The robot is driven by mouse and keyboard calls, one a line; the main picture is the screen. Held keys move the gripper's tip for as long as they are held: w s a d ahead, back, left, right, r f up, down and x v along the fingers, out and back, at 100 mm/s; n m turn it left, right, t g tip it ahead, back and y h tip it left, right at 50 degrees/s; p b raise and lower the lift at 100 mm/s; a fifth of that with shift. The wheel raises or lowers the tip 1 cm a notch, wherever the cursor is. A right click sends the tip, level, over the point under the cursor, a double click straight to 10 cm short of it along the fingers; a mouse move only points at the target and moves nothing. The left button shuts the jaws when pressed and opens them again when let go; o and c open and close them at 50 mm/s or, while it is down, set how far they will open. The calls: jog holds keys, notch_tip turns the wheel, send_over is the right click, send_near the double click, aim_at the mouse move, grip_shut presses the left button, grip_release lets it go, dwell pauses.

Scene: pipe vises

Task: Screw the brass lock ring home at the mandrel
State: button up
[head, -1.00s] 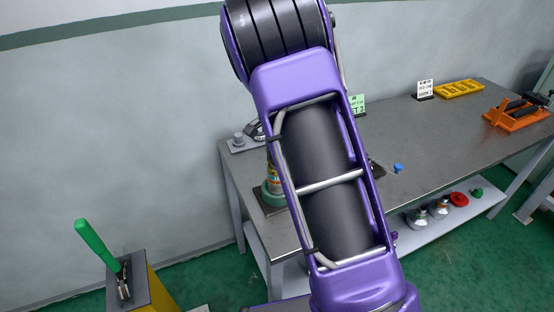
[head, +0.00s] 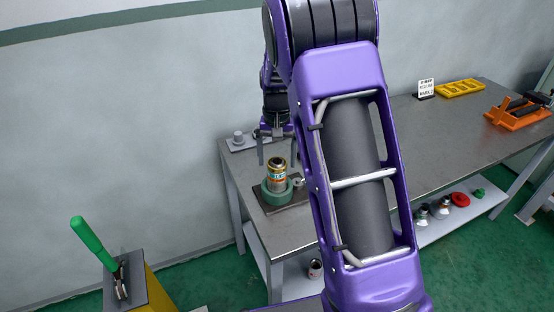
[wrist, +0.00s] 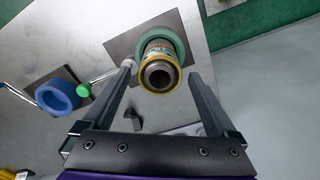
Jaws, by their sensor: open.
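The brass lock ring (head: 277,163) sits at the top of an upright, labelled cylinder (head: 277,181), the mandrel, in a green round base on a dark plate. In the wrist view the ring (wrist: 160,87) surrounds a dark hollow end. My gripper (head: 277,149) is open and empty, pointing down just above and behind the ring in the head view. In the wrist view its fingertips (wrist: 160,73) lie on either side of the ring, apart from it. How far the ring is screwed on cannot be told.
A blue ring-shaped fixture (wrist: 58,95) and a green knob (wrist: 84,90) on a rod lie left in the wrist view. A grey fitting (head: 238,139) stands at the bench's back left. An orange vise (head: 516,114) and yellow tray (head: 459,88) are far right. A green lever (head: 95,245) stands at left.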

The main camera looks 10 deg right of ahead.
jog(key=n, duration=0.4)
jog(key=shift+n, duration=0.3)
jog(key=n, duration=0.5)
jog(key=shift+n, duration=0.3)
jog(key=n+p, duration=0.1)
jog(key=n, duration=0.4)
jog(key=shift+r+n+p, duration=0.1)
jog(key=shift+n+p, duration=0.25)
jog(key=shift+n, duration=0.05)
jog(key=n, duration=0.2)
jog(key=shift+n, duration=0.4)
